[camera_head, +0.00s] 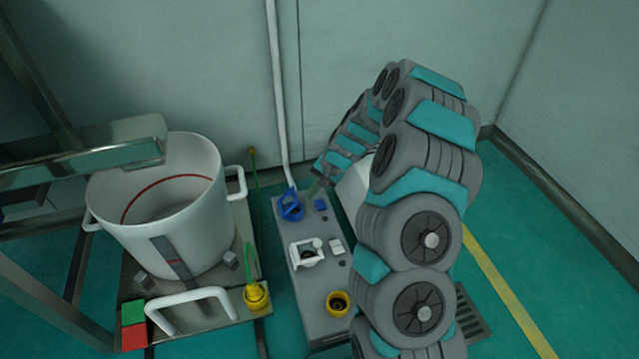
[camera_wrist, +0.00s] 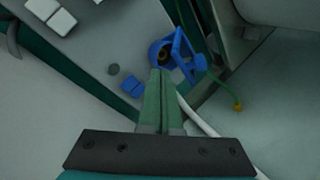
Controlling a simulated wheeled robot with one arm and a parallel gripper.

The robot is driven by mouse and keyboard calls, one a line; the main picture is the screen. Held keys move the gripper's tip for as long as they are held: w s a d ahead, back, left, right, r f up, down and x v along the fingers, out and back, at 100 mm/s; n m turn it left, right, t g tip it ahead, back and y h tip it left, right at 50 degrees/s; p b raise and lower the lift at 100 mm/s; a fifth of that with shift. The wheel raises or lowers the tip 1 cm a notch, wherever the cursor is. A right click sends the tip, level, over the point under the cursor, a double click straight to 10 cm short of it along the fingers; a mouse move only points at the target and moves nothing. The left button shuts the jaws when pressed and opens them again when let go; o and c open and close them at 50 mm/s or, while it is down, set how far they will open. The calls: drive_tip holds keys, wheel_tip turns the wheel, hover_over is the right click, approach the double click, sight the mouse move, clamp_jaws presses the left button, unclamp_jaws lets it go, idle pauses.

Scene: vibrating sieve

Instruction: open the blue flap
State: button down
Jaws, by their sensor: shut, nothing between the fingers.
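The blue flap (camera_head: 289,198) belongs to a blue round socket (camera_head: 292,212) at the far end of the grey panel box (camera_head: 322,278). In the wrist view the flap (camera_wrist: 182,44) stands up, tilted away from the socket (camera_wrist: 157,46), whose dark and yellowish inside shows. My gripper's green fingers (camera_wrist: 160,74) are pressed together and empty, with the tips just beside the socket's rim. I cannot tell whether they touch it. In the head view my gripper (camera_head: 315,187) is small, just right of the blue socket, partly hidden by my arm.
A white socket (camera_head: 306,252) and a yellow socket (camera_head: 338,303) sit nearer on the box. A small blue block (camera_head: 320,204) lies right of the blue socket. A large white pot (camera_head: 170,215) and a yellow plug (camera_head: 256,295) stand left. A white pipe (camera_head: 279,100) rises behind.

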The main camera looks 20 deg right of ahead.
sight(292, 198)
drive_tip(key=shift+w+a+r, duration=0.15)
drive_tip(key=shift+w+a, duration=0.35)
drive_tip(key=shift+a, duration=0.4)
drive_tip(key=shift+w+a+r, duration=0.15)
drive_tip(key=shift+w+a, duration=0.35)
drive_tip(key=shift+a, duration=0.35)
drive_tip(key=shift+r, duration=0.1)
drive_tip(key=shift+a+r+h+p, duration=0.1)
drive_tip(key=shift+a+h+p, duration=0.2)
drive_tip(key=shift+p, duration=0.2)
